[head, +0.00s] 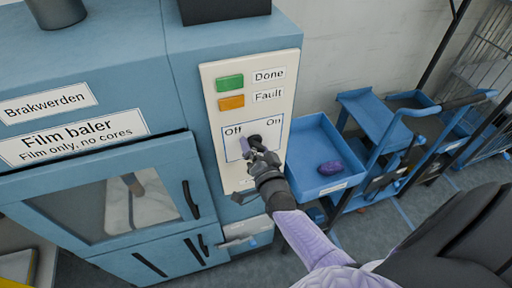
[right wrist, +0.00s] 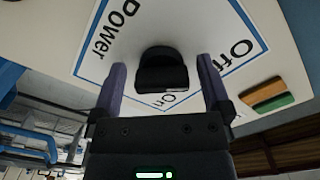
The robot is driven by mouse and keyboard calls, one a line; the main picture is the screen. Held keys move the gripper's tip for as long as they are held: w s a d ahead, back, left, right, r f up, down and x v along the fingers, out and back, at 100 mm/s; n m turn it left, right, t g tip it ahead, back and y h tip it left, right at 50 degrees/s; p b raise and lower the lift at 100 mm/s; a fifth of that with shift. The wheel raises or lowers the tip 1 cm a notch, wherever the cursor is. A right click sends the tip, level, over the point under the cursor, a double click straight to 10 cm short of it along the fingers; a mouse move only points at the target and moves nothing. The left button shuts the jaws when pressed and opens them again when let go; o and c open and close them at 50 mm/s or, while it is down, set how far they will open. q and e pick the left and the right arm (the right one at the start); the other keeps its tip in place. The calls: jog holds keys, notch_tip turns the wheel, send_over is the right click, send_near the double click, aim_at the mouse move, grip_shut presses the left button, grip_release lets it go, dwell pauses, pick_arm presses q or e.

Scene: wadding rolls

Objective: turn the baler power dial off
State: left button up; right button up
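The power dial (head: 255,140) is a black knob on the baler's cream control panel (head: 214,72), between the words Off and On. In the right wrist view the dial (right wrist: 162,72) sits inside a blue-outlined label, close above the word On; I cannot tell exactly where it points. My right gripper (right wrist: 160,63) is open, with its two purple fingers on either side of the dial and a visible gap on each side. In the head view the gripper (head: 252,150) partly covers the dial and the label's lower part. My left gripper is not in view.
A green Done button (head: 230,83) and an orange Fault button (head: 231,102) sit above the dial. The blue film baler (head: 110,182) has a windowed door and handles.

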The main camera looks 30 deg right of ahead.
jog(key=p+v, duration=0.1)
jog(key=v, duration=0.9)
jog(key=s+a+f+n+g+y+b, duration=0.1)
jog(key=s+a+f+n+g+b, duration=0.15)
jog(key=f, duration=0.65)
jog(key=s+a+f+n+g+y+b, duration=0.1)
jog(key=s+f+n+g+y+b, duration=0.2)
jog(key=f, duration=0.6)
jog(key=s+a+f+n+g+b, duration=0.25)
jog(key=s+f, duration=0.25)
jog(key=f, duration=0.4)
jog(key=s+d+f+n+g+b, duration=0.1)
jog(key=s+f+n+g+b, duration=0.1)
jog(key=s+f, duration=0.4)
jog(key=s+f+n+g+b, duration=0.3)
jog(key=s+f+g, duration=0.4)
jog(key=s, duration=0.6)
jog(key=shift+d+f+n, duration=0.35)
jog(key=shift+d+n, duration=0.05)
jog(key=shift+n, duration=0.2)
